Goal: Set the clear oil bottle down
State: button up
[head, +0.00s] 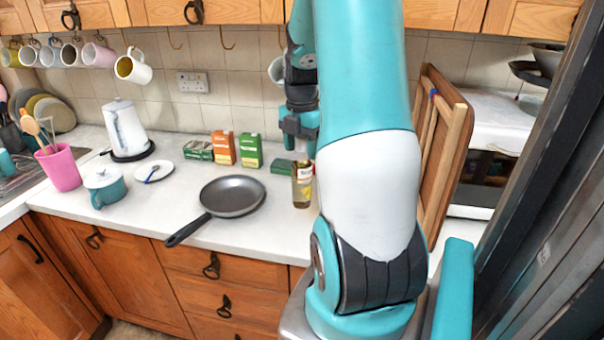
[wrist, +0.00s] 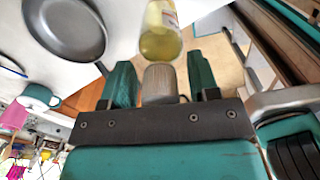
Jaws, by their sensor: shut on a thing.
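The clear oil bottle (head: 302,190) holds yellow oil and has a light label with red on it. It is upright over the white counter, right of the frying pan; I cannot tell whether its base touches the counter. My gripper (head: 301,147) is above it, pointing down, shut on the bottle's upper end. In the wrist view the bottle's yellow body (wrist: 160,42) shows beyond the fingertips of my gripper (wrist: 161,66). A grey cap-like piece is between the fingers. My arm hides the counter to the right in the head view.
A dark frying pan (head: 232,195) lies left of the bottle. A green box (head: 282,167) is close behind it. Orange and green cartons (head: 224,148) stand by the wall. A wooden board (head: 440,150) leans at right. The counter (head: 262,228) in front of the pan is bare.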

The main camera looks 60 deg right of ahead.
aim_at(302, 175)
notch_tip(302, 175, down, 8)
jog(key=shift+f+p, duration=0.1)
jog(key=shift+p, duration=0.4)
jog(key=o, duration=1.4)
jog(key=shift+f, duration=0.1)
jog(key=shift+c, duration=0.2)
